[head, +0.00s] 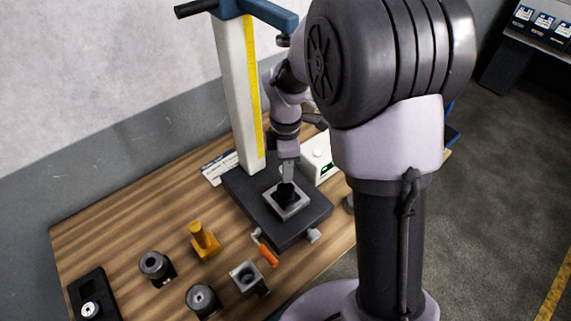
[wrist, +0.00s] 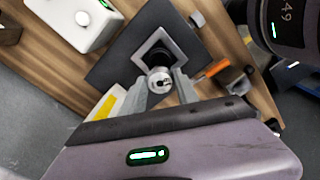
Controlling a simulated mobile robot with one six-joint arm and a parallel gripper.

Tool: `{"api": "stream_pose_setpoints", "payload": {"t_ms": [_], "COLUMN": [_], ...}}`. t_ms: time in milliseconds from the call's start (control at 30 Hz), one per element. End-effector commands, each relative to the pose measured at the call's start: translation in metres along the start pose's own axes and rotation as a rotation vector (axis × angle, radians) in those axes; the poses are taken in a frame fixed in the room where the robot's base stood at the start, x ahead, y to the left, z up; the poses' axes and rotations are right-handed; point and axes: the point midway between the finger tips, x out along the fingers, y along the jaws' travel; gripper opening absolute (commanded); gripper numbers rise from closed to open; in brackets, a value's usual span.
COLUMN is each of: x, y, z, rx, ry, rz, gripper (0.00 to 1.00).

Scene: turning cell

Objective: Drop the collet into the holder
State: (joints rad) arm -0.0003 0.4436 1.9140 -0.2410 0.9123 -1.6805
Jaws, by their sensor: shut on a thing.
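My gripper (head: 287,180) points down over the dark plate at the foot of the pale column. In the wrist view its two fingers (wrist: 164,88) are closed on the collet (wrist: 160,80), whose round, silvery end faces the camera. A dark part shows just beyond that end. The square, light-grey frame that looks like the holder (head: 292,211) lies on the plate directly below my gripper; it also shows in the wrist view (wrist: 179,36). Its dark middle is partly covered by the gripper and collet. I cannot tell whether the collet's lower end is inside it or just above.
The dark plate (head: 248,189) carries the pale column (head: 234,95) with a yellow scale. A white box (head: 318,160) stands close behind. An orange-handled tool (head: 267,254), a yellow block (head: 204,241) and several dark round-topped pieces (head: 154,266) stand in front and left.

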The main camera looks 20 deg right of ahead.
Motion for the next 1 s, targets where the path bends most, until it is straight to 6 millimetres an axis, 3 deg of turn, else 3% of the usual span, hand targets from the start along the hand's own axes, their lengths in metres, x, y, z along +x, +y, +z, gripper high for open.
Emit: {"api": "stream_pose_setpoints", "payload": {"t_ms": [600, 1000], "x": [0.053, 0.056], "y": [0.000, 0.000], "z": [0.000, 0.000], "rx": [0.001, 0.000], "ry": [0.000, 0.000], "rz": [-0.001, 0.000], "gripper": [0.00, 0.00]}}
